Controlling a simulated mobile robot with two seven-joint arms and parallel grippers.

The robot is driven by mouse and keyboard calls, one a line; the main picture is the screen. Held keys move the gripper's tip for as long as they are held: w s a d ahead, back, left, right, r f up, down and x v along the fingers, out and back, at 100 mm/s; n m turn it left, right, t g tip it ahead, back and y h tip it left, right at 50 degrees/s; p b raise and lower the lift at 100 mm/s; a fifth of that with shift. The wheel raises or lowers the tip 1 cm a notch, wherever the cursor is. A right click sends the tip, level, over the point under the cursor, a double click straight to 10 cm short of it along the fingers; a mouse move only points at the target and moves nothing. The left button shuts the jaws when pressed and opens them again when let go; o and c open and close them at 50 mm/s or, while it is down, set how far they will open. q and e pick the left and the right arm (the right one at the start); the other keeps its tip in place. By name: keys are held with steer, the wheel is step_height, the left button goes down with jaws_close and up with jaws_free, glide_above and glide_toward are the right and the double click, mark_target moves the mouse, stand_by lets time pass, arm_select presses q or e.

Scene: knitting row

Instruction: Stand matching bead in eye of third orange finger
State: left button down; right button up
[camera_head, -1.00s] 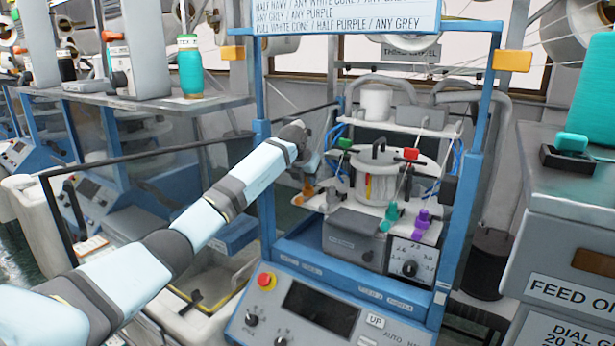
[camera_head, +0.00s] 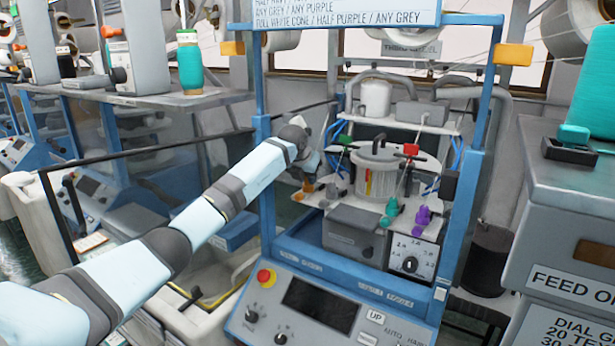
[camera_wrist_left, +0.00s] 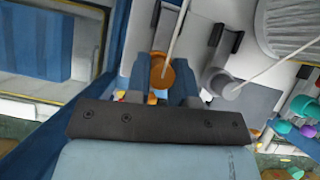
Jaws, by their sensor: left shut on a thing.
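My left gripper (camera_head: 310,172) reaches in from the left to the front left of the knitting head. In the left wrist view its fingers (camera_wrist_left: 158,98) are shut, with a small orange piece (camera_wrist_left: 151,98) showing between them; its shape is mostly hidden. An orange finger (camera_wrist_left: 161,74) with a pale thread or rod rising from it stands just beyond the fingertips. Orange also shows below the gripper in the head view (camera_head: 304,191). I cannot make out the eyes of the orange fingers or which is third. My right gripper is not in view.
Grey (camera_head: 332,191), teal (camera_head: 391,211) and purple (camera_head: 422,218) fingers stand along the white plate. A ridged drum (camera_head: 383,168) stands behind them. Blue frame posts (camera_head: 477,170) flank the head. Pale threads run down close to the gripper.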

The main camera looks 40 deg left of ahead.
arm_select(q)
steer(key=c, duration=0.9)
jaws_free()
steer(key=b+v, duration=0.3)
steer(key=v, duration=1)
steer(key=shift+s+r+b, duration=0.25)
steer(key=shift+r+b, duration=0.05)
steer(key=shift+b, duration=0.05)
